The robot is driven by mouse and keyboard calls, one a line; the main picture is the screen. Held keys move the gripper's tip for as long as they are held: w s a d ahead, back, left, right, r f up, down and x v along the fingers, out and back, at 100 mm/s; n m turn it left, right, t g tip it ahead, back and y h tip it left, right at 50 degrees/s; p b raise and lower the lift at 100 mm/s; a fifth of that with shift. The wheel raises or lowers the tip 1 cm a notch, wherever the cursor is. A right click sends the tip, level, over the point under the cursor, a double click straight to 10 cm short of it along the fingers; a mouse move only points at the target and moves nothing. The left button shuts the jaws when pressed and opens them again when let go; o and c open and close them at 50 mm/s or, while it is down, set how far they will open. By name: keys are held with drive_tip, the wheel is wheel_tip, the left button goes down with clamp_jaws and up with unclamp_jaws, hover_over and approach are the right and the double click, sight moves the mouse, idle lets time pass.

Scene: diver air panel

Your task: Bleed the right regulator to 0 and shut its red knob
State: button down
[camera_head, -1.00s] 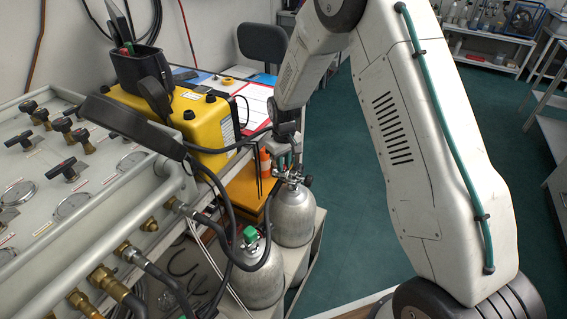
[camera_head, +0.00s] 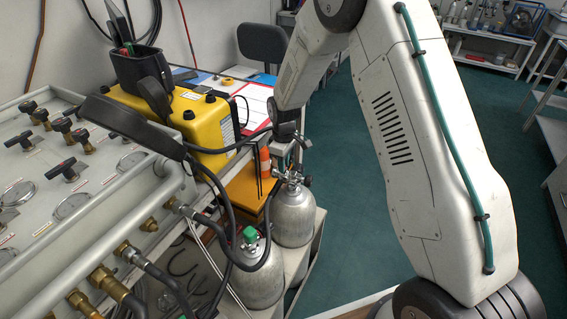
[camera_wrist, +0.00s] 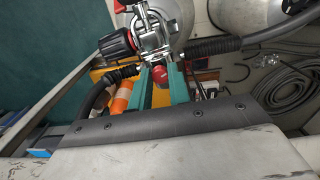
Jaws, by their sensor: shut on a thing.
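The right regulator (camera_wrist: 152,32) is a shiny metal fitting on the valve of the right grey cylinder (camera_head: 294,222). A red knob (camera_wrist: 158,73) sits between the teal fingertips of my gripper (camera_wrist: 162,78) in the wrist view, and the fingers are shut on it. A second knob, black and red (camera_wrist: 117,43), sticks out at the left of the regulator. In the head view my gripper (camera_head: 287,157) points down at the valve, and the red knob is hard to make out there. No gauge reading can be made out.
A left cylinder (camera_head: 260,275) with a green valve top stands nearer, with black hoses around it. The gauge panel (camera_head: 35,165) and yellow case (camera_head: 190,122) are at the left. An orange cone (camera_head: 265,161) stands close behind my gripper. Open green floor (camera_head: 350,220) lies right.

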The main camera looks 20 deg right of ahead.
drive_tip(key=c, duration=1.6)
unclamp_jaws()
drive_tip(key=shift+r, duration=3.95)
